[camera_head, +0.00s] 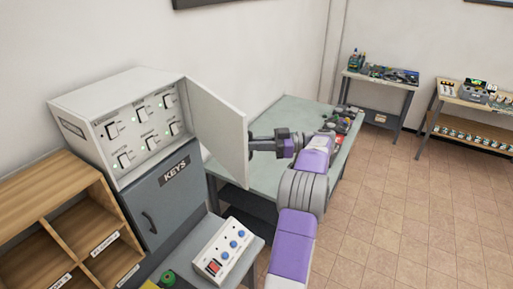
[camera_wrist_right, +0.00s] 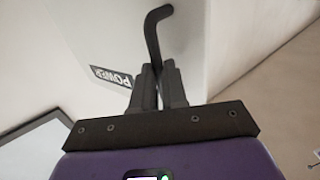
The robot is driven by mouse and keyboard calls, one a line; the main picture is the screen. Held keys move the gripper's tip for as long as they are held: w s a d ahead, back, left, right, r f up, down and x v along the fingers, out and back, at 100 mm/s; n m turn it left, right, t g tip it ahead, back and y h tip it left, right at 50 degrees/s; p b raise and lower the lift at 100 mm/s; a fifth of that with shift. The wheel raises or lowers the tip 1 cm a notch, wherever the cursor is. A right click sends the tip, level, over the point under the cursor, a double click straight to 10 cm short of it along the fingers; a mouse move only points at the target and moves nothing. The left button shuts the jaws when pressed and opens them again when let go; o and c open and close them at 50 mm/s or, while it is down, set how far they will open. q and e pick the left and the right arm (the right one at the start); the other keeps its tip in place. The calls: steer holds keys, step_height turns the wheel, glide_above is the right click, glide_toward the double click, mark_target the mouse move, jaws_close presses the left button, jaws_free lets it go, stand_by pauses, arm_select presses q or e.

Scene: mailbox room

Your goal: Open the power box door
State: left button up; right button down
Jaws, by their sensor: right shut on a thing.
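The power box (camera_head: 122,122) is a white cabinet at the left in the head view, showing its front panel of several switches with green lights. Its white door (camera_head: 216,120) is hinged at the right side and stands wide open, swung out to the right. My right gripper (camera_head: 254,146) is at the door's free edge, shut on the door handle. In the wrist view the dark bent handle (camera_wrist_right: 154,32) runs up from between my right fingertips (camera_wrist_right: 156,72), beside the POWER label (camera_wrist_right: 111,76). My left gripper is not in view.
A grey KEYS cabinet (camera_head: 165,200) sits below the power box, with wooden cubbies (camera_head: 45,195) at its left. A control box (camera_head: 228,250) with blue knobs stands in front. A green-grey table (camera_head: 290,115) is behind my arm. Tiled floor (camera_head: 400,215) is clear at the right.

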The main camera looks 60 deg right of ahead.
steer(key=shift+w+d+r, duration=0.25)
steer(key=shift+d, duration=0.05)
steer(key=c, duration=1.6)
jaws_free()
steer(key=o, duration=0.4)
steer(key=shift+w+f, duration=0.2)
steer(key=shift+w, duration=0.4)
steer(key=shift+o, duration=0.2)
steer(key=v, duration=0.8)
steer(key=shift+d+p, duration=0.15)
steer(key=shift+p, duration=0.3)
steer(key=shift+s, duration=0.1)
